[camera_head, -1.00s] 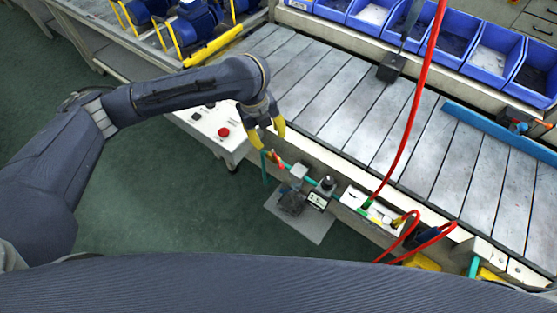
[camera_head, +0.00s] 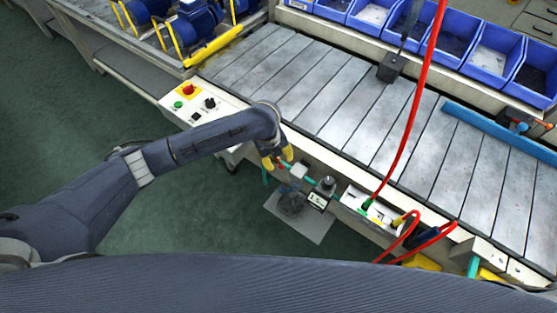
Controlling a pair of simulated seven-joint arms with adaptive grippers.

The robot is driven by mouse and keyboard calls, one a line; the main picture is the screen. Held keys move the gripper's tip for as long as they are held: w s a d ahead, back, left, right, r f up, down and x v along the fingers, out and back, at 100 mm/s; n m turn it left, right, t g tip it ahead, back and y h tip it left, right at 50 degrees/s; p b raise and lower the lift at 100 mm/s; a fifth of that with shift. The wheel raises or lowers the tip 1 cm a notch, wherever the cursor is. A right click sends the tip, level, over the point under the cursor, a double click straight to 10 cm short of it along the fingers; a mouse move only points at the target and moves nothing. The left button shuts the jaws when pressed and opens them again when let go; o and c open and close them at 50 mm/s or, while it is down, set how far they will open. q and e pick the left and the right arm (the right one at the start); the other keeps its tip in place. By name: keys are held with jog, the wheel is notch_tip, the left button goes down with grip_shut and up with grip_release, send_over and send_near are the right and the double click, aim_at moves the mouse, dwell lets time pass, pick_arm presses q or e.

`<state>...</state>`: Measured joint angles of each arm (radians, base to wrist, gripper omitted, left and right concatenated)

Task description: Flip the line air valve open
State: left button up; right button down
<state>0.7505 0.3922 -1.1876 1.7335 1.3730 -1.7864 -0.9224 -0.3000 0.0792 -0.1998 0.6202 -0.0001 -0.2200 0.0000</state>
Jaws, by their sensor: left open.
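The line air valve sits on a teal air pipe (camera_head: 265,177) along the near side of the conveyor. A small part of its orange-red lever (camera_head: 281,166) shows at the fingertips of my left gripper (camera_head: 278,160). That gripper is open, with its yellow fingertips pointing down, one on either side of the lever as seen from here. I cannot tell whether they touch it. The fingers hide most of the lever, so its angle is unclear. My right gripper is not in view.
Right of the valve are a grey filter unit (camera_head: 298,171), a small gauge display (camera_head: 318,199) and a manifold with red hoses (camera_head: 402,170). A button box (camera_head: 190,101) lies left. The slatted conveyor (camera_head: 330,85) is mostly clear behind.

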pick_arm(q)
jog(key=shift+d+f, duration=0.1)
jog(key=shift+f, duration=0.55)
jog(key=shift+o, duration=0.2)
grip_shut()
